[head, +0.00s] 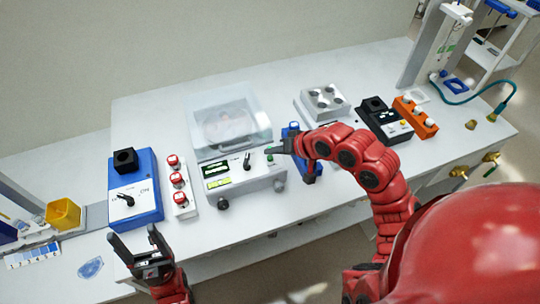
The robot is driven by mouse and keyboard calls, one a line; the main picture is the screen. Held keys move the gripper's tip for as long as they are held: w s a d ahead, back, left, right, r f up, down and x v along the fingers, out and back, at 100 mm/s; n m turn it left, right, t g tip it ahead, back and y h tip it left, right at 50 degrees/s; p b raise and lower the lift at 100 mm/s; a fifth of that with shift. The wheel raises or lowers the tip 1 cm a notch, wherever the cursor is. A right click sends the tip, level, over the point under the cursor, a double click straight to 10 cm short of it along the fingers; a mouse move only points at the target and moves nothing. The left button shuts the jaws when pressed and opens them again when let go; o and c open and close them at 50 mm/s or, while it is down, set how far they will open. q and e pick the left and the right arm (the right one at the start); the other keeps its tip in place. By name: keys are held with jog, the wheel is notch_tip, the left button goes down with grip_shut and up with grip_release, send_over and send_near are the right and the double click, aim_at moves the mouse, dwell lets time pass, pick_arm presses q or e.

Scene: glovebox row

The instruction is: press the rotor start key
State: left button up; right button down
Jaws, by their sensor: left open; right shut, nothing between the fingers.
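The centrifuge (238,188) is a white box in the middle of the bench. A clear lid (205,103) lies over its round rotor bowl; I cannot tell if the lid is fully down. Its front panel has green displays (216,176), a black knob (247,161) and a small green key (270,159) at the right end. My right gripper (270,150) is shut and empty, its tip just above and behind the green key in the picture; I cannot tell if they touch. My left gripper (132,236) is open and empty in front of the bench's left part.
Left of the centrifuge are a rack of red-capped vials (181,190) and a blue device (148,205) with a black knob. A blue stand (308,172) is close beside my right arm. Right are a white block with round wells (312,106), a black device (384,124) and an orange rack (414,117).

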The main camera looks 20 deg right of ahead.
notch_tip(320, 180, up, 5)
jog(key=p, duration=0.4)
dwell(0.4)
dwell(0.4)
